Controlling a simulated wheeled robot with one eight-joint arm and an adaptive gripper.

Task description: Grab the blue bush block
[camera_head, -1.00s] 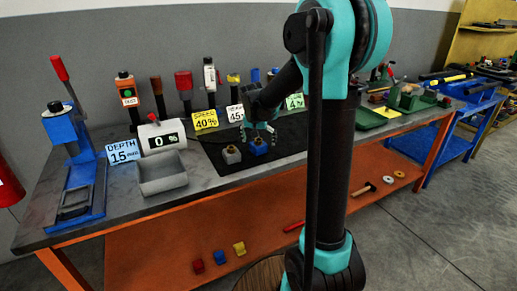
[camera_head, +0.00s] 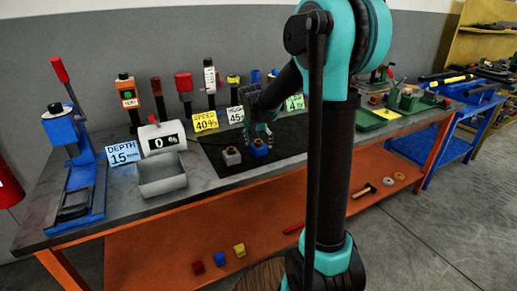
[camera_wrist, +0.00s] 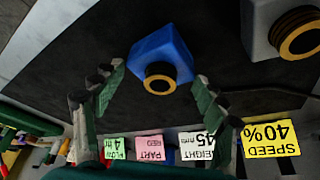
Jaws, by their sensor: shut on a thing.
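The blue bush block (camera_head: 259,149) stands on the black mat on the workbench. In the wrist view the blue bush block (camera_wrist: 160,52) shows its brass-ringed bush with a dark hole. My gripper (camera_head: 260,139) is directly at the block, coming from above. The exact contact of the pads is hard to make out.
A grey bush block (camera_head: 231,156) stands close to the left of the blue one; it also shows in the wrist view (camera_wrist: 262,32). Label cards such as the yellow speed card (camera_head: 205,121) stand behind. A grey bin (camera_head: 161,176) sits farther left.

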